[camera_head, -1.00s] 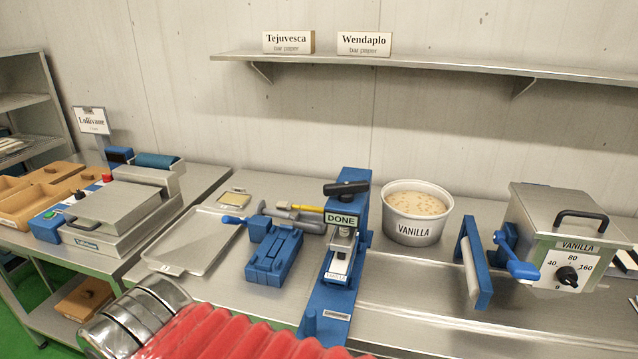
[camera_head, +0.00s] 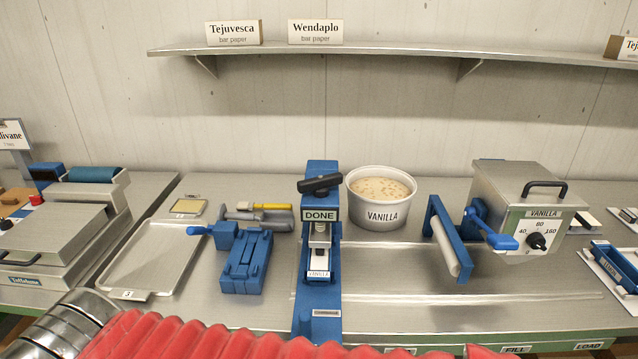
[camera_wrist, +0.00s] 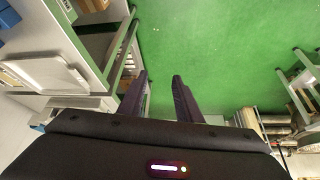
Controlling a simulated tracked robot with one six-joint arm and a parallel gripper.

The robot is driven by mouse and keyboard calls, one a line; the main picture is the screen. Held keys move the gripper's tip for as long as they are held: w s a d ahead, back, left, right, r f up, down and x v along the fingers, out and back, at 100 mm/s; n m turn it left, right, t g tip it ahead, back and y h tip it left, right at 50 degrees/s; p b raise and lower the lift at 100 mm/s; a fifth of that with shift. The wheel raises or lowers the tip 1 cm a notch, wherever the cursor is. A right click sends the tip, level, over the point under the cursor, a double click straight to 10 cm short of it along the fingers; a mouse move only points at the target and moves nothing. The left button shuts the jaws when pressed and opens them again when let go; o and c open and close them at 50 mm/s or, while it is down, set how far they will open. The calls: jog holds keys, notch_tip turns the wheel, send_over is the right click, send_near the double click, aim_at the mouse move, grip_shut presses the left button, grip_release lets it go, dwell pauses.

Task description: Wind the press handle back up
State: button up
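The blue press (camera_head: 329,290) stands upright on the steel bench, with a "DONE" sign (camera_head: 319,215) on its front. Its black handle (camera_head: 320,184) lies across the top, tilted slightly up to the right. Under the press head is a small piece labelled "VANILLA" (camera_head: 318,273). My gripper (camera_wrist: 160,80) shows only in the wrist view. Its two dark fingers stand apart with nothing between them, over green floor. The press is not in the wrist view, so my gripper is away from the handle.
A white tub labelled "VANILLA" (camera_head: 381,199) stands close right of the press. A blue mould (camera_head: 246,262) and a metal tray (camera_head: 157,260) lie to the left. A metal kettle box (camera_head: 525,200) stands to the right. A shelf (camera_head: 400,52) runs along the wall above.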

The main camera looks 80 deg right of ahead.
jog(key=shift+o, duration=0.5)
jog(key=n+g+h, duration=0.8)
jog(key=g+h, duration=0.4)
jog(key=g, duration=0.7)
send_near(323, 187)
jog(key=w+a, duration=0.1)
jog(key=w, duration=0.2)
jog(key=shift+w+r, duration=0.25)
jog(key=shift+r, duration=0.1)
jog(key=x, duration=1.4)
jog(key=shift+s+a, duration=0.1)
jog(key=shift+a, duration=0.15)
